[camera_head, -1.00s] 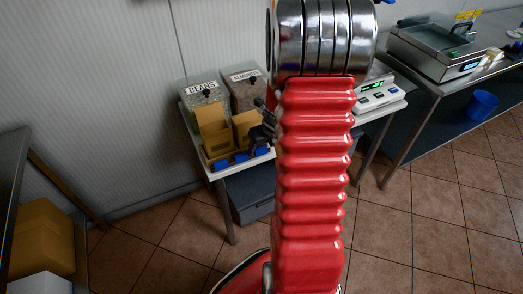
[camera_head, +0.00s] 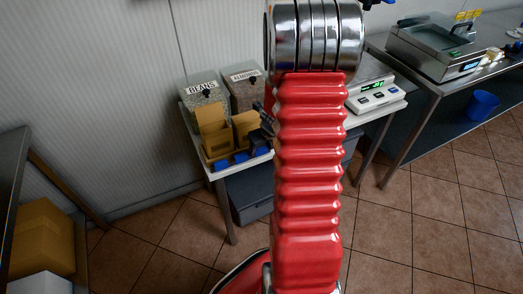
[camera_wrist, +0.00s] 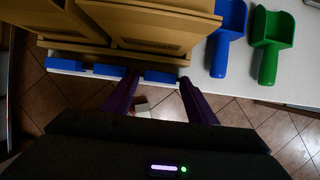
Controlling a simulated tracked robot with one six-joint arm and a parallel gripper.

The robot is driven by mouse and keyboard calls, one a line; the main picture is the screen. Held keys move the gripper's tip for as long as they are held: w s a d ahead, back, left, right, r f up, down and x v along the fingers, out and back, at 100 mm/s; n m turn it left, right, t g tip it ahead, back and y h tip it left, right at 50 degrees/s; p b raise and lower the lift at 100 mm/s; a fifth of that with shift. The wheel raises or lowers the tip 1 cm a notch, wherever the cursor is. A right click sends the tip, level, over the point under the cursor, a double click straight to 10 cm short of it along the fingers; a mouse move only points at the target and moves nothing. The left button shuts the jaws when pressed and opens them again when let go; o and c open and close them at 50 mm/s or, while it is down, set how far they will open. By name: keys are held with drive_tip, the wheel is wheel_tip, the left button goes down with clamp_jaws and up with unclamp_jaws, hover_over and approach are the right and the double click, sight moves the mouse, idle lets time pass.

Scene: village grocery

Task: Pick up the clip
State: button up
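Several blue blocks that look like clips sit in a row along the front edge of a brown cardboard tray on the white table. In the wrist view they are a left one (camera_wrist: 67,65), a middle one (camera_wrist: 108,71) and a right one (camera_wrist: 161,77). The row also shows in the head view (camera_head: 241,157). My gripper (camera_wrist: 159,83) is open, its purple fingers apart. In the picture, the right blue block lies between the fingertips; I cannot tell whether they touch it. In the head view my red arm hides most of the gripper.
Brown cardboard boxes (camera_head: 213,130) stand behind the row. Blue (camera_wrist: 229,35) and green (camera_wrist: 271,40) scoops lie right. Beans (camera_head: 203,91) and almonds (camera_head: 245,88) bins stand behind, a scale (camera_head: 374,95) to the right. A grey crate (camera_head: 249,196) is below the table.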

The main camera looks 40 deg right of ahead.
drive_tip(key=c, duration=0.8)
wheel_tip(320, 180, up, 10)
drive_tip(key=shift+r, duration=0.1)
idle(0.5)
idle(0.6)
drive_tip(key=w+a+m+g, duration=0.3)
drive_tip(key=w+a+m, duration=0.1)
drive_tip(key=a+m, duration=0.6)
drive_tip(key=w+a+m+g, duration=0.3)
drive_tip(key=a+m, duration=0.7)
drive_tip(key=m, duration=0.2)
drive_tip(key=w+a+m+g+y, duration=0.1)
drive_tip(key=w+a+m, duration=0.3)
drive_tip(key=a+m, duration=0.6)
drive_tip(key=shift+w+a+r+m+g, duration=0.35)
drive_tip(key=shift+a+g, duration=0.2)
drive_tip(key=shift+g, duration=0.35)
